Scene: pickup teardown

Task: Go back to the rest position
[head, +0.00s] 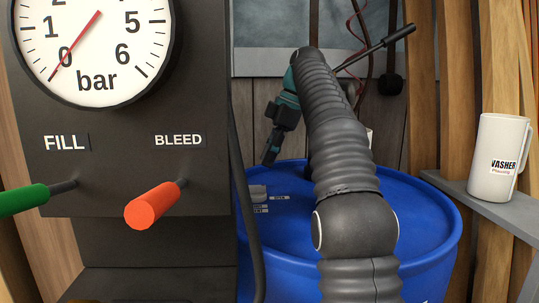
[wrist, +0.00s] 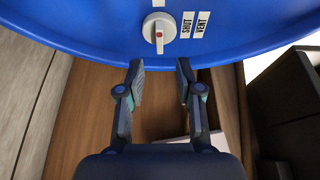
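My gripper (head: 269,157) hangs fingers down over the left part of the blue drum (head: 428,215) in the head view. In the wrist view my gripper (wrist: 160,70) is open, with nothing between its two fingers. A white knob (wrist: 159,30) with a red centre sits on the blue drum top (wrist: 85,25), just beyond the fingertips and apart from them. Labels reading SHUT (wrist: 187,25) and VENT (wrist: 202,25) lie to its right. My arm hides part of the drum in the head view.
A dark panel (head: 110,240) with a bar gauge (head: 95,45), green FILL lever (head: 22,200) and orange BLEED lever (head: 153,205) stands at left. A white washer jug (head: 497,155) stands on a shelf (head: 490,205) at right. A black-handled rod (head: 385,43) extends behind my arm.

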